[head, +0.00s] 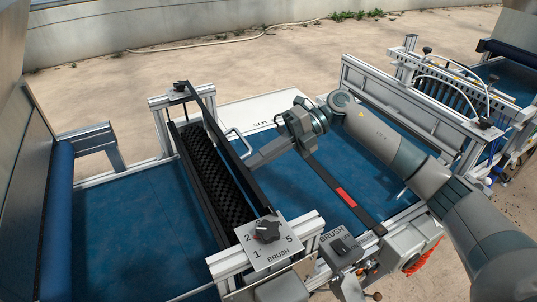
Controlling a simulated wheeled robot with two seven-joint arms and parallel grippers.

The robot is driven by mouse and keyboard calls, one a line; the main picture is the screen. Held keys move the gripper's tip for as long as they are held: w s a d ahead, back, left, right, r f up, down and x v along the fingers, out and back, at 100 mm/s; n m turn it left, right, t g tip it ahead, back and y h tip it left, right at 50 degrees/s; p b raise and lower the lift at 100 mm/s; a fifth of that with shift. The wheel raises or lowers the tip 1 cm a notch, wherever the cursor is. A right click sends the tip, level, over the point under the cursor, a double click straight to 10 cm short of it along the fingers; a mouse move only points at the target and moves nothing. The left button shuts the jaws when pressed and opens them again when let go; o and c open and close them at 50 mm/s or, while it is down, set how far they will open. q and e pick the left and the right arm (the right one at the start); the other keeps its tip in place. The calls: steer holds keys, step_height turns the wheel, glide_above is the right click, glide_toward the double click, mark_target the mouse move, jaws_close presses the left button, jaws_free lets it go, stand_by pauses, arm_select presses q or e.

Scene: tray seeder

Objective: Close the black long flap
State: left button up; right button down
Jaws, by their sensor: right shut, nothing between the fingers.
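The long black flap (229,150) runs along the right side of the black bristled brush (215,165), between the two metal end brackets. It stands raised and tilted, so the brush shows beside it. My right gripper (251,162) comes in from the right and is shut and empty. Its fingertips are at the flap's right side, near its middle. I cannot tell whether they touch it. My left gripper is not in view.
A knob plate marked BRUSH (267,238) stands at the brush's near end. A black strip with a red label (345,197) crosses the blue belt (385,175) on the right. A grey curved handle (236,141) sits close to the gripper. The left belt is clear.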

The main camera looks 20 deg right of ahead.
arm_select(q)
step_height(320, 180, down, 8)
steer(key=b, duration=0.8)
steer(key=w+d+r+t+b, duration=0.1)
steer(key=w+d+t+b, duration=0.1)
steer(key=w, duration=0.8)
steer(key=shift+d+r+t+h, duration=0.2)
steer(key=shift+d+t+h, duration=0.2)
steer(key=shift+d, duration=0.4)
arm_select(e)
steer(key=s+a+f+t+h, duration=0.1)
steer(key=s+a+f+h, duration=0.2)
steer(key=a+f+h, duration=0.6)
steer(key=a+f, duration=0.4)
steer(key=a, duration=0.1)
steer(key=shift+t, duration=0.3)
steer(key=shift+s+f, duration=0.1)
steer(key=shift+f, duration=0.1)
